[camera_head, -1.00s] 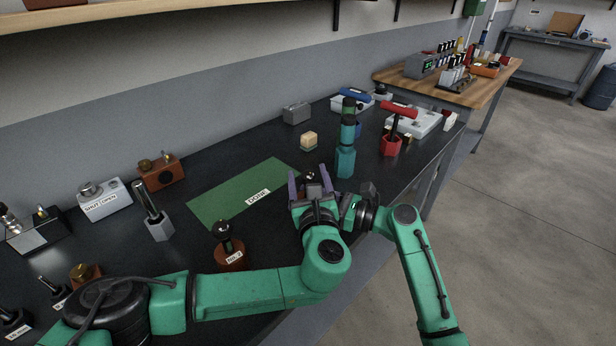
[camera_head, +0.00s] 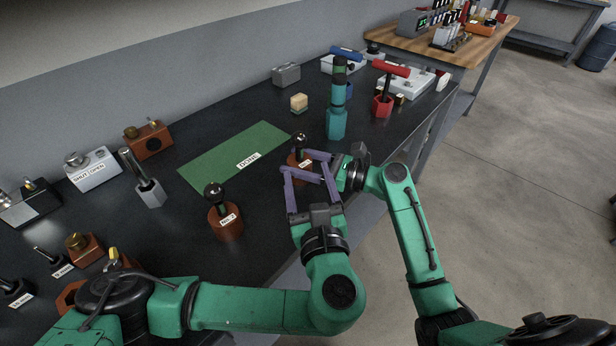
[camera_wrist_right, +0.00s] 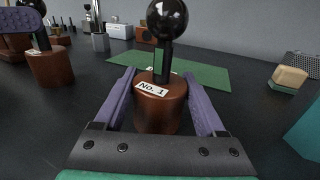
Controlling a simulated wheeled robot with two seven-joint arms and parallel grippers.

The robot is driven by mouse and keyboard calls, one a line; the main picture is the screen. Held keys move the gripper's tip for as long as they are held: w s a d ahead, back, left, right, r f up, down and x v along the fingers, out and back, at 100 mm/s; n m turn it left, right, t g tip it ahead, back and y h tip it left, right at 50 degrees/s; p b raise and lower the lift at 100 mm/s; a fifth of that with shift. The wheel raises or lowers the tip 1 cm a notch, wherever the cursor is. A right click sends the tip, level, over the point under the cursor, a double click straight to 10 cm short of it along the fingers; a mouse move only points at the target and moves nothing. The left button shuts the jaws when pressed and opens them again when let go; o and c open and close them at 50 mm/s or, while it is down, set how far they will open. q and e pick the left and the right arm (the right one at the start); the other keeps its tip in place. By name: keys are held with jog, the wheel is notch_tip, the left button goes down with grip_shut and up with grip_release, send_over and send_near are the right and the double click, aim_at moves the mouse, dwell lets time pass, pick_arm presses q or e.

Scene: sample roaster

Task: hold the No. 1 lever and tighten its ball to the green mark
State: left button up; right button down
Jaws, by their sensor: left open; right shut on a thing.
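The No. 1 lever (camera_head: 301,146) stands upright near the table's front edge, with a brown round base, a dark stem and a glossy black ball (camera_wrist_right: 167,18). A narrow green strip (camera_wrist_right: 157,62) shows along its stem; I cannot tell how the ball sits against it. My right gripper (camera_head: 300,163) comes from the right and is shut on the brown base (camera_wrist_right: 160,108), one finger on each side. My left gripper (camera_head: 307,174) is open and empty, in front of the lever in the head view. Its fingers partly hide the base there.
The No. 2 lever (camera_head: 225,218) stands to the left. A green DONE mat (camera_head: 215,165) lies behind. A teal bottle-like tool (camera_head: 336,120), a sponge-like block (camera_head: 299,102) and a red-handled tool (camera_head: 382,100) stand farther back. Several fixtures crowd the left.

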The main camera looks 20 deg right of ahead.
dwell(0.4)
grip_release()
jog(key=v, duration=1.2)
